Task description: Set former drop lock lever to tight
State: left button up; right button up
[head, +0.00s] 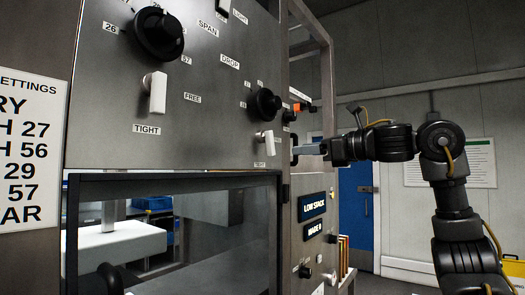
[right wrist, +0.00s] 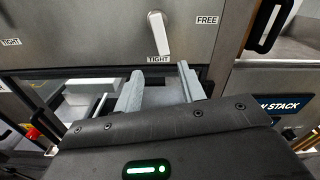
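The drop lock lever (head: 267,140) is a small white lever under the black DROP knob (head: 264,104) on the grey panel. In the right wrist view the lever (right wrist: 159,36) hangs almost straight down, its lower end just above the TIGHT label (right wrist: 158,59). The FREE label (right wrist: 207,20) is to its right. My right gripper (head: 298,150) is just right of the lever in the head view. In the right wrist view its two grey fingers (right wrist: 160,84) are apart with nothing between them, below the lever and not touching it. My left gripper is not in view.
The span lever (head: 155,92) and black SPAN knob (head: 158,33) are at left on the same panel. A dark-framed clear window (head: 230,225) is below. A blue door (head: 355,205) stands behind.

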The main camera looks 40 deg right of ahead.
aim_at(273, 147)
jog(key=x, duration=0.2)
jog(key=p+x, duration=0.1)
jog(key=x, duration=0.2)
jog(key=r+x, duration=0.1)
jog(key=x, duration=0.2)
jog(key=shift+w+d+r, duration=0.1)
jog(key=shift+d, duration=0.05)
jog(key=shift+w+p, duration=0.3)
jog(key=shift+w, duration=0.1)
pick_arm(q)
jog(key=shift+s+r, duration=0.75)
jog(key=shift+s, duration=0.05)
pick_arm(e)
jog(key=shift+w, duration=0.1)
